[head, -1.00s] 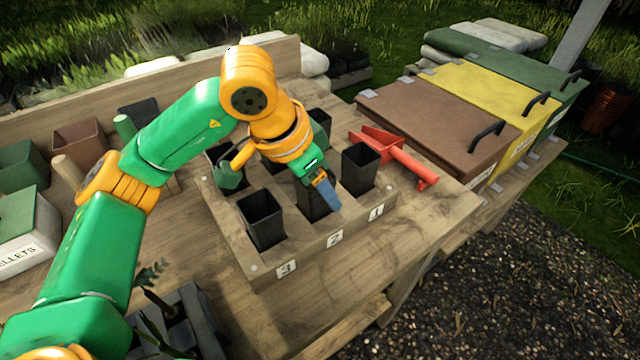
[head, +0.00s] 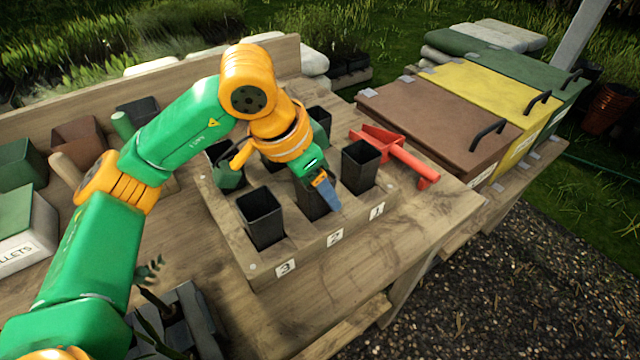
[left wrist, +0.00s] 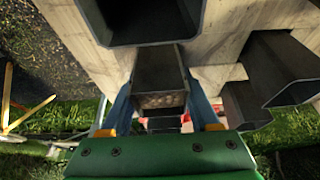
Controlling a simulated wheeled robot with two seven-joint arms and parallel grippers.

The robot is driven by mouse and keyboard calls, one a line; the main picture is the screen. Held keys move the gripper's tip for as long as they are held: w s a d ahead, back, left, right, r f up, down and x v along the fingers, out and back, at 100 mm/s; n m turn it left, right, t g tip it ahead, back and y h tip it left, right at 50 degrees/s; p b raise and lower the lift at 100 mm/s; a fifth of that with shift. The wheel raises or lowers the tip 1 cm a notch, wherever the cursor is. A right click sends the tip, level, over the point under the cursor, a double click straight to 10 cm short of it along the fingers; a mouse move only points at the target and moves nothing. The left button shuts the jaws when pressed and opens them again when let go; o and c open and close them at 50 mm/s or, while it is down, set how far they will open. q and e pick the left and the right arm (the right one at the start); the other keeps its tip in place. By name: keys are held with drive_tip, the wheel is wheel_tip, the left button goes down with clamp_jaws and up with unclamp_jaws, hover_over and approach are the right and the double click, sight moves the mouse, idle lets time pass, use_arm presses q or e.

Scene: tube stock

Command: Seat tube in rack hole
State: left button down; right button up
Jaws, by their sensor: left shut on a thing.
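The wooden rack (head: 308,254) stands on the bench, with holes marked 3, 2 and 1 along its front edge. My left gripper (head: 323,187) is over the front hole marked 2, shut on a black square tube (head: 309,203). In the left wrist view this tube (left wrist: 160,72) sits between the two blue fingers (left wrist: 162,108). It looks upright and in line with hole 2. Its lower end is hidden, so I cannot tell how deep it sits. Black tubes stand in front holes 3 (head: 262,218) and 1 (head: 360,167). My right gripper is not in view.
A red tool (head: 405,163) lies right of the rack. Lidded bins (head: 440,120) stand behind it. The bench front (head: 350,275) is clear.

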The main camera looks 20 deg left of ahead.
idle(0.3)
use_arm(q)
drive_tip(key=shift+c, duration=0.2)
unclamp_jaws()
wheel_tip(320, 180, up, 9)
drive_tip(key=p, duration=0.7)
drive_tip(key=shift+r, duration=0.15)
idle(0.4)
